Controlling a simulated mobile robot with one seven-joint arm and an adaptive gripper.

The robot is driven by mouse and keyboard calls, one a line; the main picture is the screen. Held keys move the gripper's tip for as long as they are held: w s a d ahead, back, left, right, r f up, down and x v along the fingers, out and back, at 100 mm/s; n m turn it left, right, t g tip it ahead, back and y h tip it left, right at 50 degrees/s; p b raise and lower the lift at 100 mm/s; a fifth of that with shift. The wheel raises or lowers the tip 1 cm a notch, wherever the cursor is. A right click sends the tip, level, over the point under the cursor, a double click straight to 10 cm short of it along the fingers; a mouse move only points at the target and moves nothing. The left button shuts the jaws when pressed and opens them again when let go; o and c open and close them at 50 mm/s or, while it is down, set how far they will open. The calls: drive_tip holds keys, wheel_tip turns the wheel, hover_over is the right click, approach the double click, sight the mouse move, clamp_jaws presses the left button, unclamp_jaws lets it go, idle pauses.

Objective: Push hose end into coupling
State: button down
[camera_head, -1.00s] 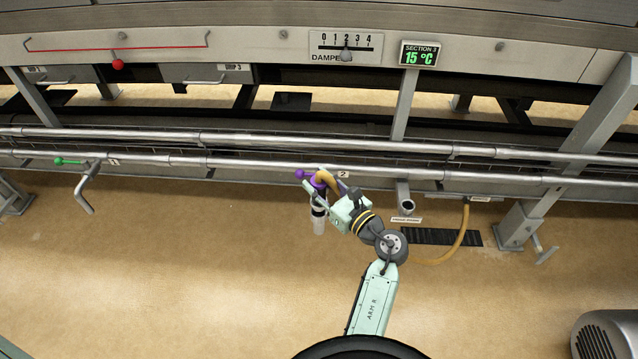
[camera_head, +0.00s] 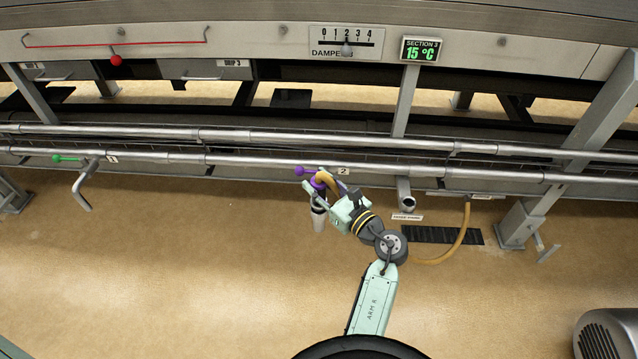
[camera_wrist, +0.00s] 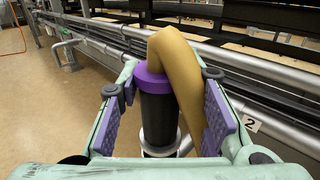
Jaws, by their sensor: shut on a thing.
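The hose end is a black sleeve (camera_wrist: 158,118) with a purple collar (camera_wrist: 150,78), upright in the wrist view. The tan hose (camera_wrist: 176,62) arches out of its top. My gripper (camera_head: 320,187) is shut on this end, its purple-padded fingers on either side in the wrist view (camera_wrist: 167,105). A pale, silvery tubular part (camera_head: 319,222) shows below the sleeve in the head view. In the wrist view a metal ring (camera_wrist: 158,150) shows there; I cannot tell whether it belongs to the hose end or the coupling. How far the end sits in any coupling is hidden.
A purple-knobbed lever (camera_head: 300,171) and a "2" tag (camera_head: 343,171) are at the pipe beside my gripper. An open pipe stub (camera_head: 407,203) stands to the right, above a dark floor grate (camera_head: 442,236). The hose's far end (camera_head: 467,210) loops right.

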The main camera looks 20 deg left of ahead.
drive_tip(key=shift+f+b, duration=0.95)
drive_tip(key=shift+f, duration=0.25)
drive_tip(key=c, duration=1.1)
unclamp_jaws()
drive_tip(key=shift+o, duration=0.2)
drive_tip(key=shift+d, duration=0.1)
drive_tip(key=v, duration=1.2)
drive_tip(key=shift+r, duration=0.15)
